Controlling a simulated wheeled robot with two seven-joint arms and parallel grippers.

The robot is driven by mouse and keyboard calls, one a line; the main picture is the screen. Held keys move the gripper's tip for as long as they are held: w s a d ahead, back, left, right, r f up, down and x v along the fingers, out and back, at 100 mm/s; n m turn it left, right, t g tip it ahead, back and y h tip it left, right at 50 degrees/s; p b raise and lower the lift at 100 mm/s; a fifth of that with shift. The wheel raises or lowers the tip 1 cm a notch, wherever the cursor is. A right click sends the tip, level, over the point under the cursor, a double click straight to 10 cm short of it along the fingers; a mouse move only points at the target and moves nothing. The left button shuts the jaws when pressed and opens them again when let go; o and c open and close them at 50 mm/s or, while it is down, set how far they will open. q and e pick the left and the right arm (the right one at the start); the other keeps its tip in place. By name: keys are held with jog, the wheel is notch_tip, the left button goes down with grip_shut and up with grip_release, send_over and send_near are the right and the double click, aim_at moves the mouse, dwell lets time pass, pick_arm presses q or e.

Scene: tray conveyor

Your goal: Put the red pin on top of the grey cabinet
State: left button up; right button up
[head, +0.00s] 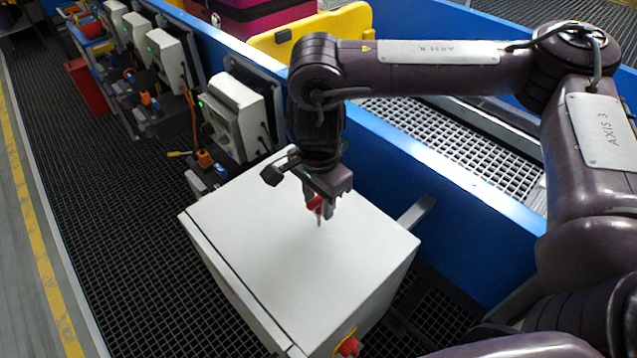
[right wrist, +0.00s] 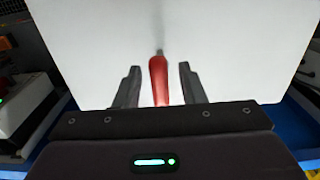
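The grey cabinet (head: 290,250) is a pale box in the middle of the head view, and its flat top fills much of the right wrist view (right wrist: 230,50). The red pin (head: 314,203) has a grey tip that points down at the cabinet top. In the right wrist view the pin (right wrist: 158,80) is between the fingers of my right gripper (right wrist: 157,84), with a gap on each side. That gripper (head: 319,208) is open around the pin, just above the cabinet top. I cannot tell whether the tip touches the top. My left gripper is not in view.
A blue conveyor wall (head: 440,190) runs behind the cabinet. Several white control boxes (head: 238,112) with cables stand along it to the left. A red knob (head: 349,346) is on the cabinet's near side. The cabinet top is otherwise clear.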

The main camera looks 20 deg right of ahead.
notch_tip(320, 180, up, 12)
dwell(0.5)
dwell(0.3)
